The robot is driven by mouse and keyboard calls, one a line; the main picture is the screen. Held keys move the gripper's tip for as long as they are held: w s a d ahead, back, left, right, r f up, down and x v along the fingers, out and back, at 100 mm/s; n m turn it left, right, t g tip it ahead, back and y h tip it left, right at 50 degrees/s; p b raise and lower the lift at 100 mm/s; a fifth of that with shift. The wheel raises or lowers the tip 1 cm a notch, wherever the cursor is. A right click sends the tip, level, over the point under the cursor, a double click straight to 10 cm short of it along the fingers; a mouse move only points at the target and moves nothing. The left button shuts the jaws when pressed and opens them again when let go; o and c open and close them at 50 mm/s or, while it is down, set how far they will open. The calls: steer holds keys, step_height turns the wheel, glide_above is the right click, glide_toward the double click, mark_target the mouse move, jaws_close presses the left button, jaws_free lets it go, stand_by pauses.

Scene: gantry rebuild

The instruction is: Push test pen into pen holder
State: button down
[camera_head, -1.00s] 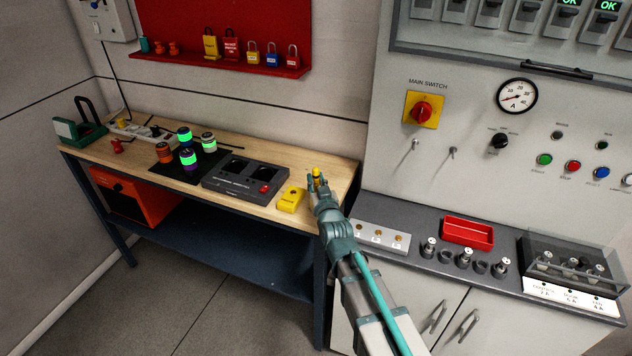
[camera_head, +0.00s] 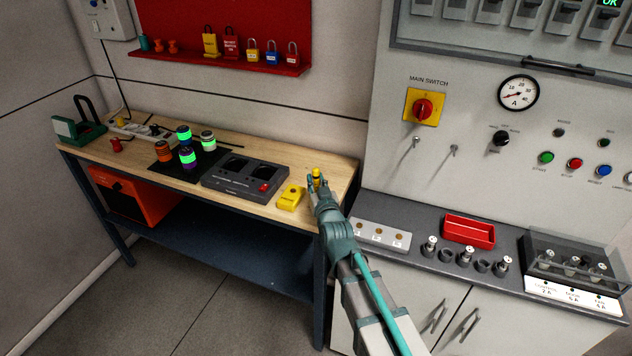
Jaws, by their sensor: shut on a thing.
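My gripper (camera_head: 317,183) is at the right end of the wooden workbench, shut on a small yellow upright piece, which looks like the test pen (camera_head: 316,173). Only its yellow top shows; the lower part is hidden by my gripper. A yellow block (camera_head: 291,197), which may be the pen holder, lies on the bench just left of my gripper. It is apart from the yellow piece. I cannot tell whether the piece touches the bench or something under it.
A dark grey two-dial device (camera_head: 245,183) and a black mat (camera_head: 190,169) with several coloured cylinders lie left on the bench (camera_head: 335,170). On the right, the grey cabinet ledge holds a red tray (camera_head: 468,231), several metal fuses and a clear-covered box (camera_head: 570,262).

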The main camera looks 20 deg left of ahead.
steer(key=shift+f, duration=0.2)
steer(key=c, duration=1.3)
jaws_free()
steer(key=shift+s+d, duration=0.1)
steer(key=shift+s, duration=0.05)
steer(key=v, duration=1)
steer(key=shift+s+d, duration=0.2)
steer(key=shift+s, duration=0.1)
